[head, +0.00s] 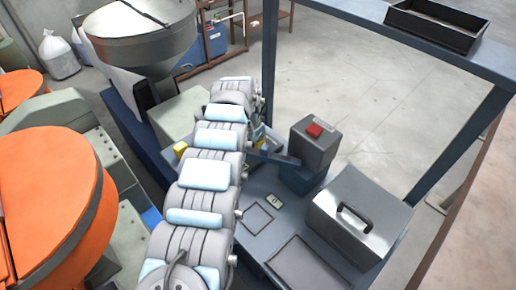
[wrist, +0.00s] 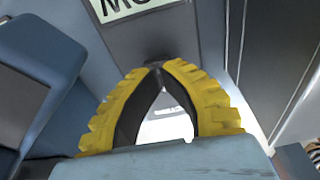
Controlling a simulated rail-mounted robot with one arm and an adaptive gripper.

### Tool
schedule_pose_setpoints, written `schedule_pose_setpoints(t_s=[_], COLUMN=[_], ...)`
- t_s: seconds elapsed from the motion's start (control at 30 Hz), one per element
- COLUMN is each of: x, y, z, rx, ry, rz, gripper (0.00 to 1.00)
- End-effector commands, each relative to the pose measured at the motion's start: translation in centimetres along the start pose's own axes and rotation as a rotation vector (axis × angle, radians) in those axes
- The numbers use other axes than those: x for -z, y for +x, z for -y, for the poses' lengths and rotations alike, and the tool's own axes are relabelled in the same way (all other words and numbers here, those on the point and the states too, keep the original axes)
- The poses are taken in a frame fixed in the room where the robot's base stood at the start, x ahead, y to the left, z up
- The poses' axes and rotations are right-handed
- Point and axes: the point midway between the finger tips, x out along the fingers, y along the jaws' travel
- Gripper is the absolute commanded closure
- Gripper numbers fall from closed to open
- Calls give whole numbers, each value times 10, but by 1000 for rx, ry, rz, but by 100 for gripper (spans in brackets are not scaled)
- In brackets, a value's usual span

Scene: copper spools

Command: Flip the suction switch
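My gripper (wrist: 158,70) shows in the wrist view with its two yellow-backed dark fingers meeting at the tips. It is shut, with nothing clearly held between the fingers. Its tips are in front of a grey-blue panel (wrist: 158,42) with a partly visible white label (wrist: 130,6) in dark letters. A small dark shape lies right at the tips; I cannot tell whether it is the suction switch or whether the tips touch it. In the head view my arm largely hides the gripper, and I cannot pick out the suction switch.
In the head view a grey box with a red button (head: 314,130) stands on the blue-grey bench (head: 252,245). A metal case with a black handle (head: 358,215) stands to its right. A black tray (head: 436,24) sits on the frame above. Orange drums (head: 45,195) stand at left.

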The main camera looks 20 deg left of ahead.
Motion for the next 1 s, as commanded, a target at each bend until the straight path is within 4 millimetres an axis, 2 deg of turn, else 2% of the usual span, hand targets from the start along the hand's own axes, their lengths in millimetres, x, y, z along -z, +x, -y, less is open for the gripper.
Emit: schedule_pose_setpoints(t_s=[1.0], x=[-2], y=[10], z=[0], rx=[0], ry=[0], rz=[0], gripper=[100])
